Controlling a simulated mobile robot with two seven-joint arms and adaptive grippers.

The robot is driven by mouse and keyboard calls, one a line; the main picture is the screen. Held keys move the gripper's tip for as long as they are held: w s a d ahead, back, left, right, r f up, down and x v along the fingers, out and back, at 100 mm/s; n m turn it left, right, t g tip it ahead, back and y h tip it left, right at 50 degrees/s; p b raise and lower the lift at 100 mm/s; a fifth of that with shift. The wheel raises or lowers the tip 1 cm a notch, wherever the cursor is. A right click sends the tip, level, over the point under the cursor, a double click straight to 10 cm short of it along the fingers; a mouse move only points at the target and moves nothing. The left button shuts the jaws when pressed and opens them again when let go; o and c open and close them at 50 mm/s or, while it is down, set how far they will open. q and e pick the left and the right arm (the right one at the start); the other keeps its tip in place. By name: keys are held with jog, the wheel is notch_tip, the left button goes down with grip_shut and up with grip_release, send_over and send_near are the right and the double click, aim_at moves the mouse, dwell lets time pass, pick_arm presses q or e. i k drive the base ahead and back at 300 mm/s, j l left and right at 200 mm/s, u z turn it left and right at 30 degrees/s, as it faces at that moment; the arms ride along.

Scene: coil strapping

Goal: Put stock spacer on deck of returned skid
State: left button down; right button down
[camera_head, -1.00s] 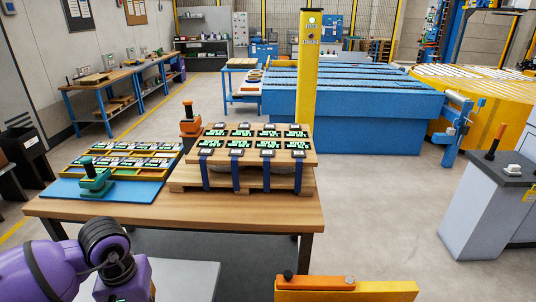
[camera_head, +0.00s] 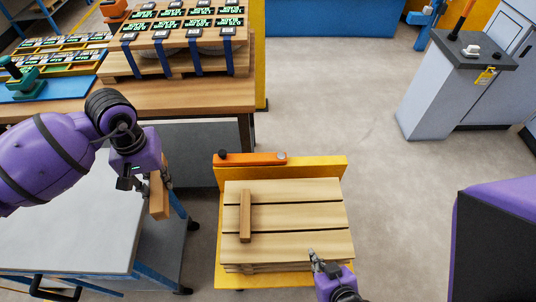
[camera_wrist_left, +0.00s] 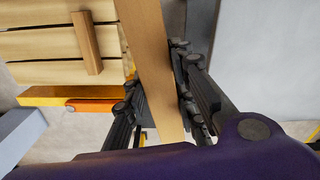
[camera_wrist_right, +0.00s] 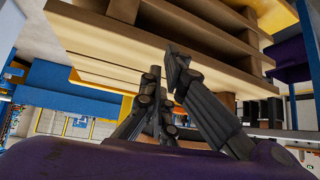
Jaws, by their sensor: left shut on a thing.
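My left gripper (camera_head: 156,182) is shut on a wooden spacer (camera_head: 159,197), a plain light block, held to the left of the returned skid (camera_head: 300,215). In the left wrist view the spacer (camera_wrist_left: 150,60) stands between the two fingers. The skid has a slatted wooden deck and sits on a yellow stand. Another wooden spacer (camera_head: 245,216) lies on the left part of its deck. My right gripper (camera_head: 314,260) is at the skid's near edge. In the right wrist view its fingertips (camera_wrist_right: 166,66) are close together below wooden boards; whether they touch them is unclear.
The yellow stand (camera_head: 335,170) has a raised back with an orange bar (camera_head: 255,158). A grey-topped cart (camera_head: 80,240) is at the left. Behind it a workbench (camera_head: 215,95) bears a strapped load. A grey console (camera_head: 445,90) stands at the right; the floor between is clear.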

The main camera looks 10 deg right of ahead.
aim_at(323, 214)
jog(key=l+z, duration=0.35)
jog(key=l, duration=1.3)
